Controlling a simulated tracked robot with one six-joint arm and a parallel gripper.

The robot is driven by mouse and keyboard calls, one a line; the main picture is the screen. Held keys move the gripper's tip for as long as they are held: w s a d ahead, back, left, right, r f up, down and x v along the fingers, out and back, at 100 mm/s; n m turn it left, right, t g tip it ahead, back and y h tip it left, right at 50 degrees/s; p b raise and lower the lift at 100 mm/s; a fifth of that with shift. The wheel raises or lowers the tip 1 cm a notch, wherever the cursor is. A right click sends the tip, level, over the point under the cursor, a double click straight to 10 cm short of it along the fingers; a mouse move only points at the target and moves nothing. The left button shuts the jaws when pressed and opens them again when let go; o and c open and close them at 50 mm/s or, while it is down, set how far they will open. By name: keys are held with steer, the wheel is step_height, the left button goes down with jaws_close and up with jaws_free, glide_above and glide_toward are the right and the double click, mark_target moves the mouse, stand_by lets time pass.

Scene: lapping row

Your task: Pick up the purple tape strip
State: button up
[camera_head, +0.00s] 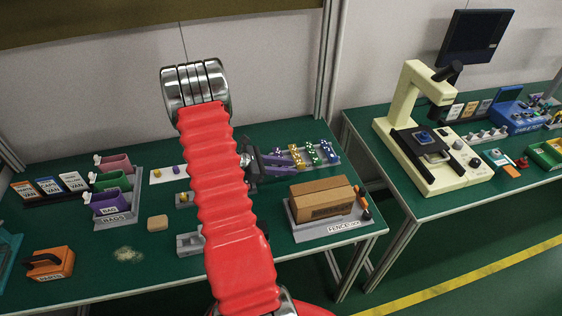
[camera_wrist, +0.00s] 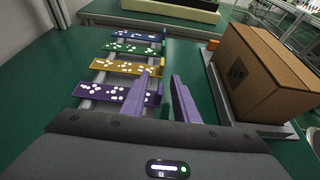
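The purple tape strip (camera_wrist: 108,92), dotted with white, lies across a grey rack in the wrist view. It is the nearest of a row of coloured strips. My gripper (camera_wrist: 164,75) has two purple fingers with a gap of bare green bench between them, so it is open and empty. The left finger is beside the strip's right end and overlaps it in the picture; I cannot tell whether they touch. In the head view my gripper (camera_head: 277,159) is at the left end of the rack, and the purple strip is hard to tell from the fingers there.
Yellow (camera_wrist: 124,67), green (camera_wrist: 133,48) and blue (camera_wrist: 138,35) strips lie beyond on the rack. A cardboard box (camera_wrist: 262,75) in a grey tray stands close on the right. Bins (camera_head: 113,187) stand at the bench's left. Bare bench lies between rack and box.

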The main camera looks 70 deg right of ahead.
steer(key=shift+c, duration=0.3)
jaws_close()
stand_by(0.3)
